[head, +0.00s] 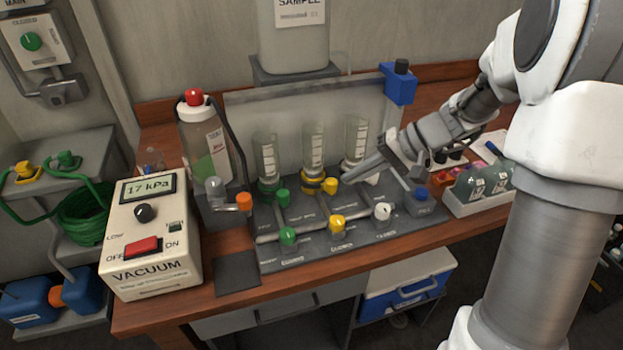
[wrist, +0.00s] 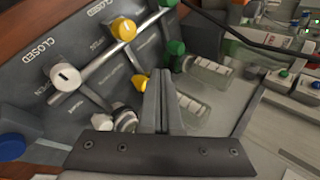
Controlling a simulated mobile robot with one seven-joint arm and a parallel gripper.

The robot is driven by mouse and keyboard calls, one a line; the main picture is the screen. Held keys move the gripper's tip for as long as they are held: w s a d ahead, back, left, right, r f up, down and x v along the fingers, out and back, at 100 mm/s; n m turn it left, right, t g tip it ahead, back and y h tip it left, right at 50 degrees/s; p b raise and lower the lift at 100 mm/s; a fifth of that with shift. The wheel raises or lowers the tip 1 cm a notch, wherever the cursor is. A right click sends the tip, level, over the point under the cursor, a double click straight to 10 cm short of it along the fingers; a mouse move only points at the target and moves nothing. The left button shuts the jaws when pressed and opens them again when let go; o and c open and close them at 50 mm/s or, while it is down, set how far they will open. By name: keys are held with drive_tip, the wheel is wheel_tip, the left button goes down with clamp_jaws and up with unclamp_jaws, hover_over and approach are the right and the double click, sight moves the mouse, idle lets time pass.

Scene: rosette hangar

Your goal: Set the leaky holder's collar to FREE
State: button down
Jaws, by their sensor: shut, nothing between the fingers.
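Three clear graduated holders stand in a row on the grey manifold panel (head: 350,235). The left holder (head: 266,157) has green fittings, the middle holder (head: 314,147) yellow, and the right holder (head: 355,138) stands beside my gripper. I cannot tell which one leaks or read any collar setting. My gripper (head: 358,170) is shut and empty, close to the base of the right holder. In the wrist view its fingers (wrist: 163,82) partly hide the holder bases, between a yellow fitting (wrist: 140,82) and a clear holder (wrist: 186,104). A pale round fitting (wrist: 124,118) lies left of the fingers.
Front valves are green (head: 288,237), yellow (head: 337,222) and white (head: 382,211); CLOSED labels show nearby. The vacuum box (head: 150,235) reads 17 kPa. A capped bottle (head: 200,140) stands left of the holders; a blue-capped fitting (head: 421,195) and tray (head: 480,203) are at right.

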drive_tip(key=b+x, duration=0.1)
drive_tip(key=x, duration=0.9)
drive_tip(key=shift+w+a, duration=0.2)
drive_tip(key=shift+a, duration=0.4)
drive_tip(key=shift+w+a, duration=0.2)
drive_tip(key=shift+a, duration=0.45)
drive_tip(key=shift+w+a, duration=0.2)
drive_tip(key=shift+a, duration=0.55)
